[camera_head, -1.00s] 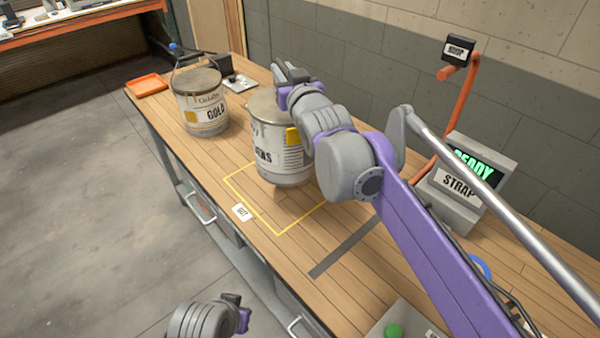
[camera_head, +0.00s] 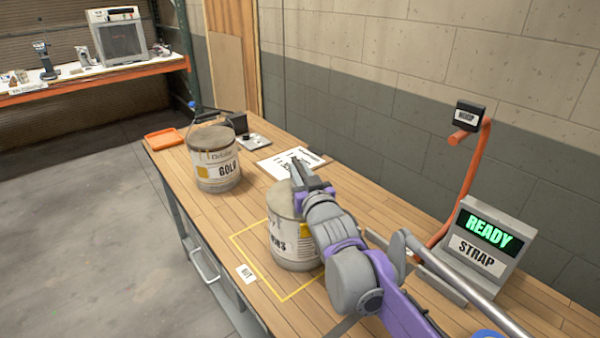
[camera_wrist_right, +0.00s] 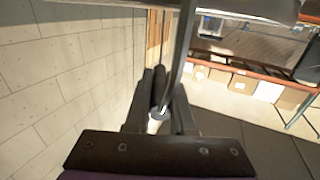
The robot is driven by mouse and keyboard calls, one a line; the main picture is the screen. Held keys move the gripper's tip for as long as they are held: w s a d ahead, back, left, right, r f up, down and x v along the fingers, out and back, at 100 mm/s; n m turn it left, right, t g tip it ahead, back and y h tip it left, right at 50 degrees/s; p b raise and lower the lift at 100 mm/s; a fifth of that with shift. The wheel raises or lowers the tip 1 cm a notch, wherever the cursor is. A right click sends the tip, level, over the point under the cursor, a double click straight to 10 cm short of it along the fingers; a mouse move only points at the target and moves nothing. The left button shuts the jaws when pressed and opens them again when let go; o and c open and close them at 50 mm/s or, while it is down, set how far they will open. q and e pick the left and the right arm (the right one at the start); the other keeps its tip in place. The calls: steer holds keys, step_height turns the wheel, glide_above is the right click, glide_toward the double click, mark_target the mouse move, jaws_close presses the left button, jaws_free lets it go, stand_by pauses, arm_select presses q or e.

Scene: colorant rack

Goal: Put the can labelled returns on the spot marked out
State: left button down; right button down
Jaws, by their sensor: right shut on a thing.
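In the right wrist view the handle (camera_wrist_right: 186,45) runs between the fingers. My left gripper is out of view.
A small white card (camera_head: 246,273) lies at the outline's left edge. A strap machine (camera_head: 482,240) reading READY stands right. A white sheet (camera_head: 280,165) lies behind the can.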

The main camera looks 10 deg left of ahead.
steer(key=c, duration=1.2)
jaws_free()
steer(key=shift+f, duration=0.15)
steer(key=o, duration=0.4)
steer(key=shift+o, duration=0.2)
steer(key=shift+r, duration=0.25)
steer(key=v, duration=1.2)
